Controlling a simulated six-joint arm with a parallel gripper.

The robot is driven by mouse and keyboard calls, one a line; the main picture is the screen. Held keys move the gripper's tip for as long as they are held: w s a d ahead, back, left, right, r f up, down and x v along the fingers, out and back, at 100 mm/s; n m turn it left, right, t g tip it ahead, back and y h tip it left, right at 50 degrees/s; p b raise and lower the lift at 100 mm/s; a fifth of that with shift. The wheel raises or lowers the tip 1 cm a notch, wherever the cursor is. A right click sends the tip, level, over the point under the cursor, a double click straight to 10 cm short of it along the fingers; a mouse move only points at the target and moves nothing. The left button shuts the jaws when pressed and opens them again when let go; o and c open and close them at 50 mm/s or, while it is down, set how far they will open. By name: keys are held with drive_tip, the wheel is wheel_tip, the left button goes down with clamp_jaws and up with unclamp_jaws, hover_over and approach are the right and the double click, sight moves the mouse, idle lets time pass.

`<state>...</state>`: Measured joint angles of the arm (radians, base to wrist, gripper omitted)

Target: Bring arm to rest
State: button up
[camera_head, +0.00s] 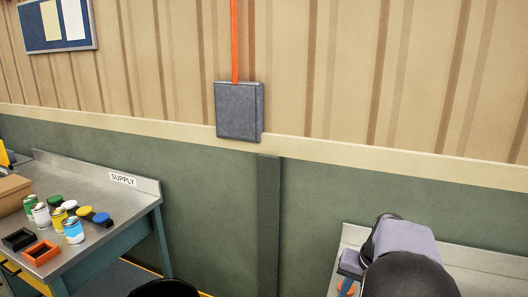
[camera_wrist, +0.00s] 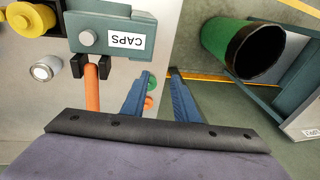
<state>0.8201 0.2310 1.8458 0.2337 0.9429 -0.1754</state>
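My arm shows at the lower right of the head view as a rounded black and lilac-grey link. In the wrist view my gripper (camera_wrist: 159,72) has two blue fingers standing apart, with nothing between them. The gripper is open and empty. It hangs over the edge of a light grey table, with floor to the right. In the head view only a small blue part of the gripper shows at the bottom edge, next to something orange, and the fingertips are not clear there.
The wrist view shows a "CAPS" block (camera_wrist: 100,30), an orange rod (camera_wrist: 91,88), a yellow roll (camera_wrist: 30,19) and a green bin (camera_wrist: 215,45). The head view shows a supply table (camera_head: 88,180) with several cans and trays at left.

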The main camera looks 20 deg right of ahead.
drive_tip(key=s+a+f+n+g+b, duration=0.1)
drive_tip(key=a+f+n, duration=0.15)
drive_tip(key=a, duration=0.55)
drive_tip(key=a+f+n+g, duration=0.1)
drive_tip(key=a+f+n, duration=0.15)
drive_tip(key=a, duration=0.55)
drive_tip(key=s+a+f+n+b, duration=0.1)
drive_tip(key=s+a+f+n, duration=0.2)
drive_tip(key=s+a, duration=0.6)
drive_tip(key=shift+a+f+n+g, duration=0.3)
drive_tip(key=shift+a+f+n, duration=0.1)
drive_tip(key=shift+a+f, duration=0.8)
